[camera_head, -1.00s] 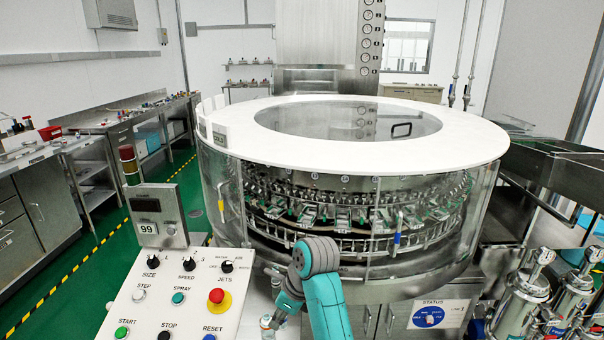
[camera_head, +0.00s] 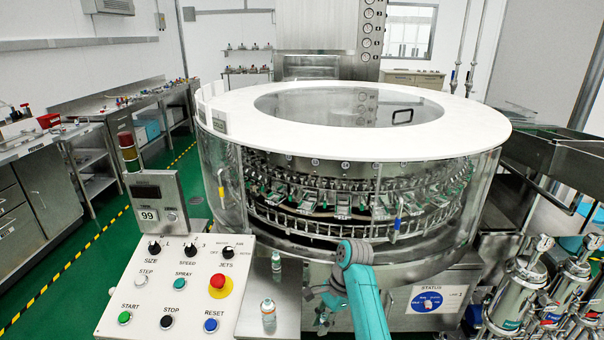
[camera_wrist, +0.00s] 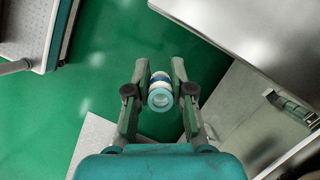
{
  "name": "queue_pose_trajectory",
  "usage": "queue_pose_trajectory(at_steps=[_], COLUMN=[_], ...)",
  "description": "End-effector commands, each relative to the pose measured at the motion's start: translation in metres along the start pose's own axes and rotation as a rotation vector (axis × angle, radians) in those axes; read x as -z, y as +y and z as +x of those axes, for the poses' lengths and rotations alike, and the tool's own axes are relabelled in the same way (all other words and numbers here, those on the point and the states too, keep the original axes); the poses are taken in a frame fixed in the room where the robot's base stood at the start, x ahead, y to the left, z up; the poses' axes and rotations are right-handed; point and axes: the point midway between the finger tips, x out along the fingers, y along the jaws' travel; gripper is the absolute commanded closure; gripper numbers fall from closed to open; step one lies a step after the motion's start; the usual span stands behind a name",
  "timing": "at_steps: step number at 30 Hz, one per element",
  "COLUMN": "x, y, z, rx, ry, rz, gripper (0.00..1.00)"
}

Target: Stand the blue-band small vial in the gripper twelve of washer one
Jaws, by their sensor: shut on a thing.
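My gripper (camera_wrist: 160,88) is shut on a small vial (camera_wrist: 160,97) with a blue band, white body and pale teal end, seen nearly end-on in the wrist view. In the head view my gripper (camera_head: 323,312) hangs low in front of the washer, right of the steel ledge, and the held vial cannot be made out there. The rotary washer (camera_head: 470,135) has a white ring top and clear walls. Inside is a ring of washer grippers (camera_head: 340,205) with green parts. Their number plates are too small to read surely, so gripper twelve cannot be picked out.
Two vials stand on the steel ledge, one at the back (camera_head: 276,263) and one in front (camera_head: 268,315). The control panel (camera_head: 175,285) is left of them. Steel canisters (camera_head: 525,285) stand at right. Green floor shows below my gripper in the wrist view.

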Motion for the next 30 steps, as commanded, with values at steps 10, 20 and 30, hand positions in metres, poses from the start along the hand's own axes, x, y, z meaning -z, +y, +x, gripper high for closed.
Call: queue_pose_trajectory(at_steps=[10, 20, 30], x=[0.062, 0.112, 0.136], y=[0.033, 0.079, 0.104], z=[0.036, 0.066, 0.081], rx=[-0.168, -0.332, -0.413], ry=[0.000, -0.002, 0.000], rz=[-0.395, -0.786, -0.990], gripper=[0.92, 0.92, 0.92])
